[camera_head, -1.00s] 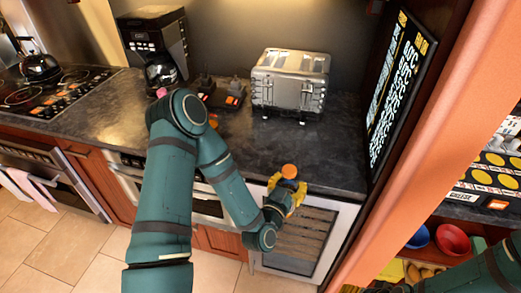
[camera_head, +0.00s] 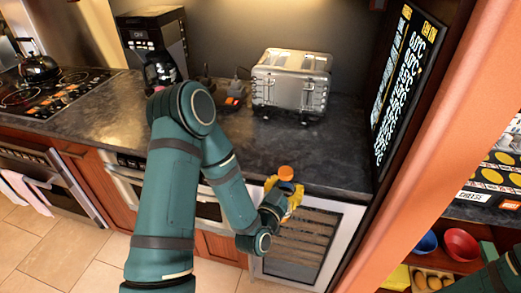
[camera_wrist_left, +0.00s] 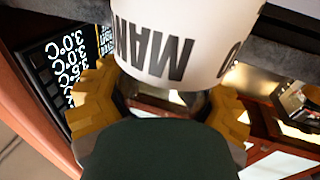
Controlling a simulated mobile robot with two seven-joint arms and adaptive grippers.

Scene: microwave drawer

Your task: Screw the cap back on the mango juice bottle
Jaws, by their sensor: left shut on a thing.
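My left gripper (camera_head: 283,191) has yellow fingers and is shut on the mango juice bottle in front of the counter edge, above the glass-fronted cabinet. The bottle's orange top (camera_head: 286,172) shows just above the fingers; I cannot tell whether it is a cap or the bare bottle. In the left wrist view, the bottle (camera_wrist_left: 180,45) has a white label with dark lettering, upside down in the picture, between the yellow fingers (camera_wrist_left: 160,98). Its top is out of that view. No separate cap can be made out. My right gripper is out of view.
A silver toaster (camera_head: 291,82) stands on the dark counter (camera_head: 335,150). A coffee maker (camera_head: 153,45) and small dark items (camera_head: 235,95) are farther left. At right, an orange-framed shelf holds a red bowl (camera_head: 461,243) and eggs (camera_head: 430,279). The counter before the toaster is clear.

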